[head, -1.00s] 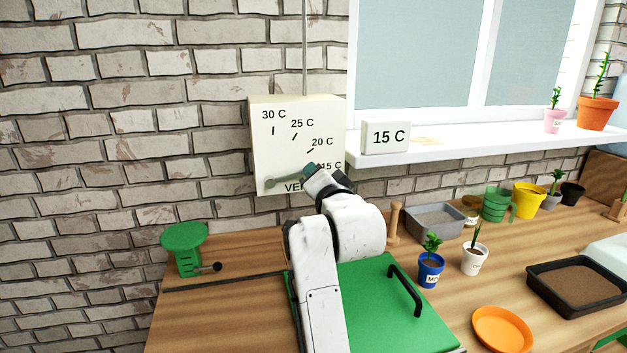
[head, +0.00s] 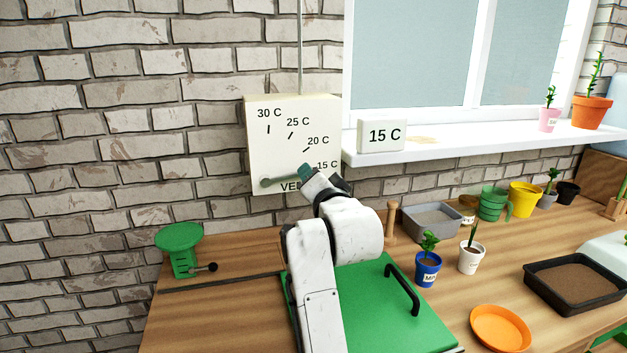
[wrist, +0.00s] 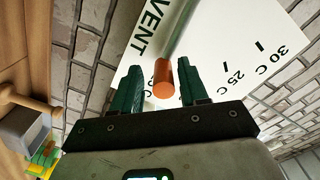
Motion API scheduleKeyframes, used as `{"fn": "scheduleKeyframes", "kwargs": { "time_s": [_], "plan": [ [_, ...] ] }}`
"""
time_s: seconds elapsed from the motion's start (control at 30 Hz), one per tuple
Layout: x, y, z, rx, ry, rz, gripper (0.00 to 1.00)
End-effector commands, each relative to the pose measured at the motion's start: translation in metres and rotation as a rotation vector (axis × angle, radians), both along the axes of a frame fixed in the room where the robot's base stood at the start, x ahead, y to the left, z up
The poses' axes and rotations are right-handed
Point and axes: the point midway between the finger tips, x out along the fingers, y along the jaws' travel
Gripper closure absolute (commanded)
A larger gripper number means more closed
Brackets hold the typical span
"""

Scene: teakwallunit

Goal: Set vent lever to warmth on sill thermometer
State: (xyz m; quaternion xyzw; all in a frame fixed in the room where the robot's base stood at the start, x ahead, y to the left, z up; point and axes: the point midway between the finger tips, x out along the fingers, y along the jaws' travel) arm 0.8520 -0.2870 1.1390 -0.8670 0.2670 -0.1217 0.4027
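The white vent panel (head: 292,140) on the brick wall has marks for 15 C, 20 C, 25 C and 30 C. Its grey lever (head: 283,180) runs from a pivot at the lower left rightward, toward the 15 C mark. The lever's orange end (wrist: 162,78) shows in the wrist view, between my gripper's green fingers. My gripper (wrist: 158,88) is open, with gaps on both sides of that end. In the head view my gripper (head: 320,180) covers the lever's tip. The sill thermometer (head: 382,136) reads 15 C.
A green stand (head: 181,245) is at the left. The wall left of the panel is clear.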

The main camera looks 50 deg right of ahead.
Motion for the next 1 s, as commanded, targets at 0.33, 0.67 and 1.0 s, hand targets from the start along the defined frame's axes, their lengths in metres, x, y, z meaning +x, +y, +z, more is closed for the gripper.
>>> {"fn": "scheduleKeyframes", "kwargs": {
  "time_s": [0.33, 0.67, 1.0],
  "plan": [
    [-0.002, 0.003, 0.001, -0.001, -0.004, 0.002, 0.52],
    [-0.046, 0.033, 0.000, -0.003, -0.003, 0.004, 0.52],
    [-0.085, 0.059, 0.000, -0.001, -0.001, 0.001, 0.52]
  ]
}}
